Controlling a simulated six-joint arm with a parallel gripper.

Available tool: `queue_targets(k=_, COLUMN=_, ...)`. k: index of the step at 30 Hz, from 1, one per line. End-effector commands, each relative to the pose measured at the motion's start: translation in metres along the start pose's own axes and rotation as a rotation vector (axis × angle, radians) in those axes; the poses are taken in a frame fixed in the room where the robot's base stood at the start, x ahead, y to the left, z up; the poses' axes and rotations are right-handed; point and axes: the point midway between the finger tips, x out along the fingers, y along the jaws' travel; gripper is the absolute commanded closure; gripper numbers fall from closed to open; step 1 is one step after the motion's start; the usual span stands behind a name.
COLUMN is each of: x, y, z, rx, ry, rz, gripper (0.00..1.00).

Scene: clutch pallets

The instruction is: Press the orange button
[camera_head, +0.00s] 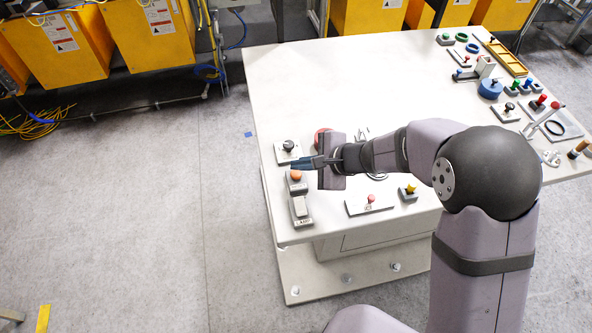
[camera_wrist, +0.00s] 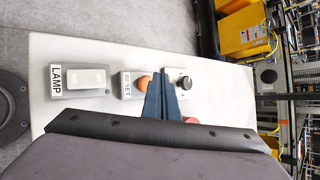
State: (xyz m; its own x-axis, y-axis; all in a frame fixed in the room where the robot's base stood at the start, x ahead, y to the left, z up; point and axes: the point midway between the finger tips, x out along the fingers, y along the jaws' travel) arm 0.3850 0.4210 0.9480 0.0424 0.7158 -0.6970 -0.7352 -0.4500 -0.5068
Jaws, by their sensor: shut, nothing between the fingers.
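The orange button (camera_head: 295,175) sits on a small grey box (camera_head: 297,187) near the left edge of the white table. It also shows in the wrist view (camera_wrist: 144,82), on a box labelled RESET (camera_wrist: 125,84), with its right side partly hidden behind my fingers. My gripper (camera_head: 296,164) is shut and empty, with its dark blue fingers pointing left, just beyond the button in the head view. The closed fingertips also show in the wrist view (camera_wrist: 160,76), beside the button. I cannot tell whether they touch it or how high above it they are.
A box with a black knob (camera_head: 288,147) stands just behind my fingers. A LAMP switch box (camera_head: 300,211) stands in front of the RESET box. A red button (camera_head: 321,134) is partly hidden by my gripper. A pink button plate (camera_head: 370,203) and yellow button (camera_head: 409,191) lie right. The table's back middle is clear.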

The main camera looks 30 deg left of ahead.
Motion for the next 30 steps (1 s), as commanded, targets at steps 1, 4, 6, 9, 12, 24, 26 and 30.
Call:
queue_targets(k=1, x=-0.004, y=-0.003, z=0.003, rx=-0.001, ry=0.000, rz=-0.001, gripper=1.00)
queue_targets(k=4, x=-0.009, y=-0.007, z=0.007, rx=-0.001, ry=0.000, rz=-0.001, gripper=1.00)
queue_targets(k=6, x=-0.014, y=-0.011, z=0.010, rx=0.000, ry=0.000, rz=-0.001, gripper=1.00)
queue_targets(k=9, x=-0.021, y=-0.015, z=0.015, rx=0.000, ry=0.000, rz=-0.001, gripper=1.00)
queue_targets(k=12, x=-0.027, y=-0.020, z=0.020, rx=-0.001, ry=0.000, rz=-0.001, gripper=1.00)
queue_targets(k=24, x=-0.040, y=-0.029, z=0.029, rx=0.000, ry=0.000, rz=0.000, gripper=1.00)
queue_targets(k=26, x=-0.040, y=-0.029, z=0.029, rx=0.000, ry=0.000, rz=0.000, gripper=1.00)
queue_targets(k=30, x=-0.040, y=-0.029, z=0.029, rx=0.000, ry=0.000, rz=0.000, gripper=1.00)
